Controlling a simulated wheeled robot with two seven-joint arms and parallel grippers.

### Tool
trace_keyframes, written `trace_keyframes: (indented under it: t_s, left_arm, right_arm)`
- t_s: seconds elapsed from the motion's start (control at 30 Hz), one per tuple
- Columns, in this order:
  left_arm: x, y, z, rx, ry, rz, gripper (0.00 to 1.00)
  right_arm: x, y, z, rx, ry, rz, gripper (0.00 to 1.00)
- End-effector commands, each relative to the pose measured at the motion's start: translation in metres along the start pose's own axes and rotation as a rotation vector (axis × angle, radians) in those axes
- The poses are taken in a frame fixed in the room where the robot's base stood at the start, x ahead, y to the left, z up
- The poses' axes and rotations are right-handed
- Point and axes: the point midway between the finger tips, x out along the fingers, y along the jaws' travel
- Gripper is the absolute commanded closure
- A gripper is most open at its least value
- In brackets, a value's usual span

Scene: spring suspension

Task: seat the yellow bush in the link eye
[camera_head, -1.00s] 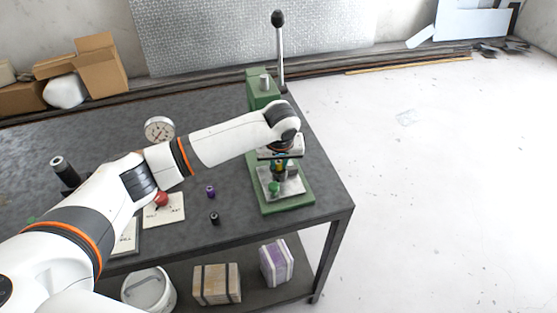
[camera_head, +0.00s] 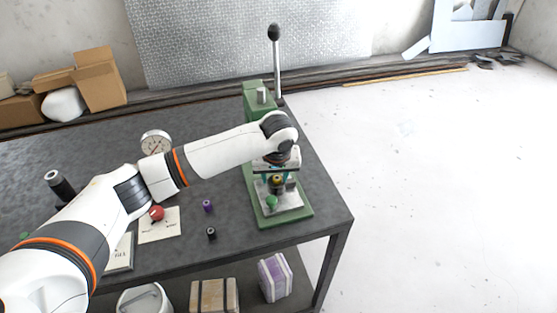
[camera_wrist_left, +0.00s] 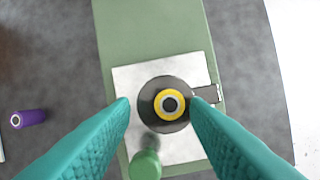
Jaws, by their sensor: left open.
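The yellow bush (camera_wrist_left: 158,105), a yellow ring with a dark centre, shows end-on in the left wrist view. My right gripper is not in view.
A dial gauge (camera_head: 156,143) is behind my arm. The press lever (camera_head: 277,65) rises behind.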

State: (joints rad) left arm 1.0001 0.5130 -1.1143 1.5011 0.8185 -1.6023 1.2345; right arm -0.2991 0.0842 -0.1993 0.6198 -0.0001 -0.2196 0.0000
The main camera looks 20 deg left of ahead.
Motion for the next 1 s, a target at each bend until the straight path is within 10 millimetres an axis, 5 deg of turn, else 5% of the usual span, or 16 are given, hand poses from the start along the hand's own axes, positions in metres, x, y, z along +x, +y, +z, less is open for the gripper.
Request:
trace_keyframes:
  t_s: [0.3, 0.5, 1.0]
  left_arm:
    - [-0.075, -0.004, 0.002, 0.003, -0.011, -0.017, 0.58]
    - [-0.107, -0.004, 0.002, 0.004, -0.012, -0.018, 0.58]
    - [-0.119, -0.003, 0.002, 0.003, -0.012, -0.017, 0.58]
  right_arm:
    - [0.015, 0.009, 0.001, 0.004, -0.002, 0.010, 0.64]
    - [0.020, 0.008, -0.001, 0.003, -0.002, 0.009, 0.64]
    - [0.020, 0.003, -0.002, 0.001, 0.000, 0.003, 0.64]
